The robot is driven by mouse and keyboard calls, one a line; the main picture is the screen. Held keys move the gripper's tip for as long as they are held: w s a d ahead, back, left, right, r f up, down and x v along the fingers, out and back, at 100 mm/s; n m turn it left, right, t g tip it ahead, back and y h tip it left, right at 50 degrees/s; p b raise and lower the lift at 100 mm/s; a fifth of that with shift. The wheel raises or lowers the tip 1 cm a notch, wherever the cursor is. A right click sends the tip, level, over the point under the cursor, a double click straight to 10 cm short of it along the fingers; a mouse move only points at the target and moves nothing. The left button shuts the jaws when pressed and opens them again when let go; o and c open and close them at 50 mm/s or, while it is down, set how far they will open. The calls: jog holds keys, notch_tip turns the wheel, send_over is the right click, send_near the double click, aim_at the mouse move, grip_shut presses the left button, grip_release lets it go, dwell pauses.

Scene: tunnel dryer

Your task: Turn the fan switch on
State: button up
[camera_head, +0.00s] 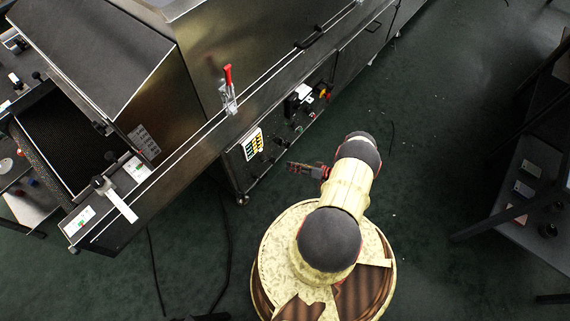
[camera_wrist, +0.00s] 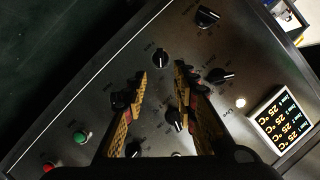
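The control panel (camera_head: 278,128) is on the side of the metal dryer, and its face fills much of the wrist view (camera_wrist: 195,95). Several black rotary knobs with white pointers show there: one at the upper middle (camera_wrist: 161,58), one at the top (camera_wrist: 207,17), one at the right (camera_wrist: 220,75) and one between my fingers (camera_wrist: 174,120). Their labels are too blurred for me to tell which is the fan switch. My gripper (camera_wrist: 163,76) has its two yellow-and-black fingers apart, with nothing held. In the head view my gripper (camera_head: 294,166) is in front of the panel's lower part.
A temperature display (camera_wrist: 280,121) is at the panel's right in the wrist view. A green button (camera_wrist: 80,137) and a red button (camera_wrist: 50,165) are at lower left. A red-handled clamp (camera_head: 229,88) stands above the panel. Open floor (camera_head: 440,120) lies to the right.

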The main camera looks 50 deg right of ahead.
jog(key=shift+v, duration=1.2)
